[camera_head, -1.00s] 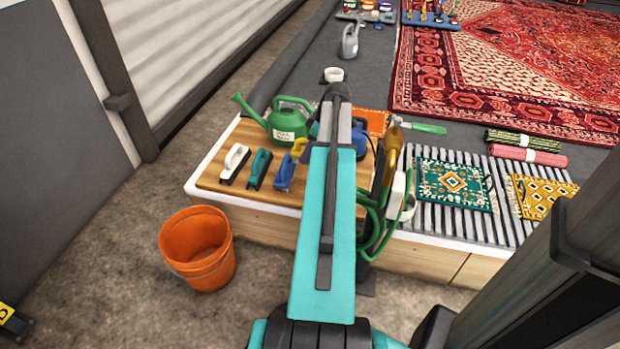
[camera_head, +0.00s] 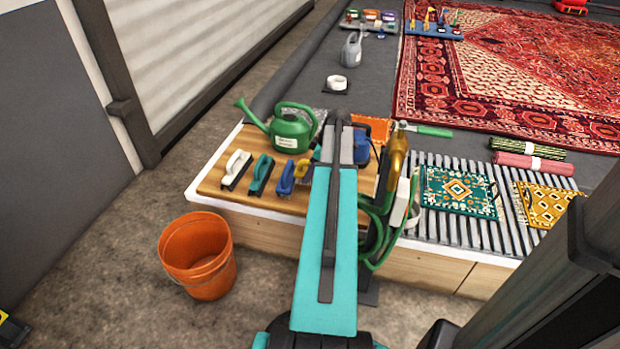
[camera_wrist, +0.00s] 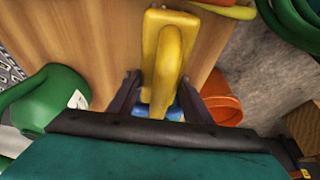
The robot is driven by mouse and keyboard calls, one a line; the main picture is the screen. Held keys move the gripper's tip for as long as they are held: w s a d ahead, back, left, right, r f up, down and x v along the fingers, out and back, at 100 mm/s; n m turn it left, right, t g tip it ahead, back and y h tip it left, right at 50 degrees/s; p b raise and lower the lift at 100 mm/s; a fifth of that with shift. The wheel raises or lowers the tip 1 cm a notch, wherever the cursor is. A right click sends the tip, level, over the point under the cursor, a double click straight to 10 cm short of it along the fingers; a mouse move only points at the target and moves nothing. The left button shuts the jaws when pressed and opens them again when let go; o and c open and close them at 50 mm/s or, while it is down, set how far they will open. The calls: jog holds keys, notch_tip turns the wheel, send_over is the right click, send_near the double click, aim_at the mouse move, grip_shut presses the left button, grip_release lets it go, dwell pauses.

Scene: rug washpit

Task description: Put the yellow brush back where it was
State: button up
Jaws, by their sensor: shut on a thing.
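The yellow brush (camera_wrist: 168,45) is between the two fingers of my gripper (camera_wrist: 171,84) in the wrist view, and the gripper is shut on it. In the head view part of the yellow brush (camera_head: 303,170) shows just left of my arm, which hides the rest and the fingers. It is over the wooden board (camera_head: 212,187), just right of the blue brush (camera_head: 286,179). A teal brush (camera_head: 261,173) and a white brush (camera_head: 237,168) stand further left in the same row. I cannot tell whether the yellow brush touches the board.
A green watering can (camera_head: 290,130) stands behind the brushes. An orange bucket (camera_head: 198,256) stands on the floor in front. Small rugs lie on the slatted rack (camera_head: 455,222) at right.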

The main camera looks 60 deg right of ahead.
jog(key=shift+f, duration=1.15)
jog(key=shift+f, duration=0.2)
jog(key=o, duration=1.1)
jog(key=shift+r, duration=0.45)
jog(key=p+v, duration=0.3)
jog(key=v, duration=0.8)
jog(key=shift+s+d+r+p, duration=0.15)
jog(key=shift+s+r+p, duration=0.1)
jog(key=shift+p, duration=0.1)
jog(key=shift+w, duration=0.1)
